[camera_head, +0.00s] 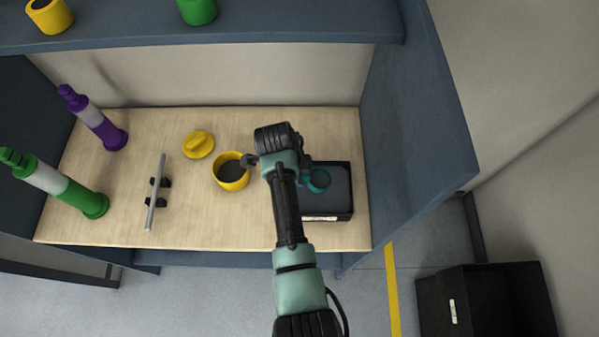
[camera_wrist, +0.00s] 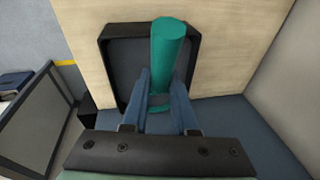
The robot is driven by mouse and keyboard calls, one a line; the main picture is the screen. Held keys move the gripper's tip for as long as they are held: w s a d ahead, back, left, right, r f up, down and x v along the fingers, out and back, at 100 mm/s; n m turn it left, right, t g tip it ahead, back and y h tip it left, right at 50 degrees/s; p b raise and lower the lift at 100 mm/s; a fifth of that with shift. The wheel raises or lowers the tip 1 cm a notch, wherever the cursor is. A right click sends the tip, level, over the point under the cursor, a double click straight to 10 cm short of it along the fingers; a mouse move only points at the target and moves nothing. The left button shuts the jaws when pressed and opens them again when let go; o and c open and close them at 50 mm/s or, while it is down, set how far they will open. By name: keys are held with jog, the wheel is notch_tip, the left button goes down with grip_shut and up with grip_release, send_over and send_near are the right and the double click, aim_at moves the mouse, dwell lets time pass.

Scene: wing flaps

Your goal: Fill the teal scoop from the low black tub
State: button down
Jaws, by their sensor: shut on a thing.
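The low black tub (camera_head: 328,217) stands at the right end of the wooden worktop, with a flat dark grey surface inside it. It also shows in the wrist view (camera_wrist: 108,36). The teal scoop (camera_head: 319,180) is over the tub, partly hidden by my arm; its round rim shows. In the wrist view the scoop's teal body (camera_wrist: 169,48) extends past the fingers, over the tub's right side. My gripper (camera_wrist: 160,98) is shut on the scoop, one blue finger on each side. I cannot tell whether the scoop touches the grey contents or holds any.
A yellow cup (camera_head: 231,172) with dark contents stands left of my arm. A yellow lid-like piece (camera_head: 198,144), a grey bar on black supports (camera_head: 155,192), and purple (camera_head: 94,118) and green (camera_head: 56,184) bottles are further left. A blue side panel (camera_head: 405,130) bounds the right.

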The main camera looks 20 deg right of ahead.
jog(key=shift+w+a+f+h+b, duration=0.15)
jog(key=shift+a+h+b, duration=0.2)
jog(key=shift+h+b, duration=0.3)
jog(key=shift+a+g+h+b, duration=0.2)
jog(key=shift+g+h+b, duration=0.15)
jog(key=shift+h, duration=0.2)
jog(key=shift+r, duration=0.25)
jog(key=shift+r+p, duration=0.8)
jog(key=shift+r, duration=0.1)
jog(key=shift+r, duration=0.15)
jog(key=shift+r+p, duration=0.8)
jog(key=shift+r, duration=0.05)
